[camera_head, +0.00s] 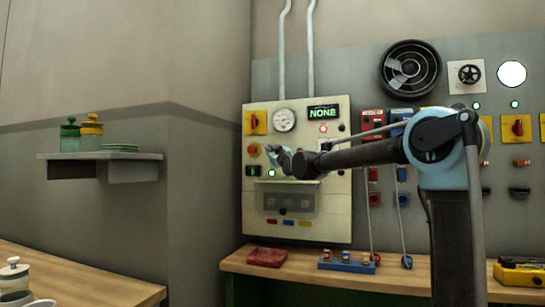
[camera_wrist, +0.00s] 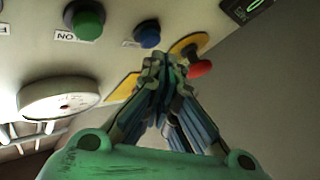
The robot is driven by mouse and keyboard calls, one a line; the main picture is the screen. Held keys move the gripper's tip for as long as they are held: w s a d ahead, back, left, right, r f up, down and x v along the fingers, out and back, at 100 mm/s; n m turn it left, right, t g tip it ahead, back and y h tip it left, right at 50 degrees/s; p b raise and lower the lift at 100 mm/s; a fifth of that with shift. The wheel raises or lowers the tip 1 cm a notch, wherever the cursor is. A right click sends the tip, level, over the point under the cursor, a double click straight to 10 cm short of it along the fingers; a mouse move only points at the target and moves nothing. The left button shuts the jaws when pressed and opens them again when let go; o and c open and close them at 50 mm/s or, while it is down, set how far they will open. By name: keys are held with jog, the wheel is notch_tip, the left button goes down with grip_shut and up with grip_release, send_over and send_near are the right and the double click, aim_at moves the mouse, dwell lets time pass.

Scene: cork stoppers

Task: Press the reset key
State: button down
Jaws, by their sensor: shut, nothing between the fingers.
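The control panel (camera_head: 330,222) is a cream box on the wall. In the wrist view a blue button (camera_wrist: 147,34) sits beside a green button (camera_wrist: 88,20). The label by the green button shows "ON" upside down; the one by the blue button is mostly hidden, so I cannot confirm which is the reset key. My gripper (camera_head: 271,151) is shut and empty in front of the panel's upper left. In the wrist view my gripper (camera_wrist: 165,68) has its fingertips just below the blue button in the picture; I cannot tell if they touch the panel.
A red knob (camera_wrist: 199,68) on a yellow disc is close right of my fingertips. A round gauge (camera_wrist: 60,98) stands out from the panel at left. The display (camera_head: 322,112) reads "NONE". A wooden bench (camera_head: 350,277) holds a red object (camera_head: 267,257) below.

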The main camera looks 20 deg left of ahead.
jog(key=shift+w+r, duration=0.1)
jog(key=shift+w, duration=0.65)
dwell(1.2)
jog(key=shift+s, duration=0.1)
dwell(0.4)
jog(key=shift+s, duration=0.75)
jog(key=shift+s+a, duration=0.15)
jog(key=shift+s, duration=1.1)
jog(key=shift+s+a, duration=0.1)
jog(key=shift+s, duration=1.15)
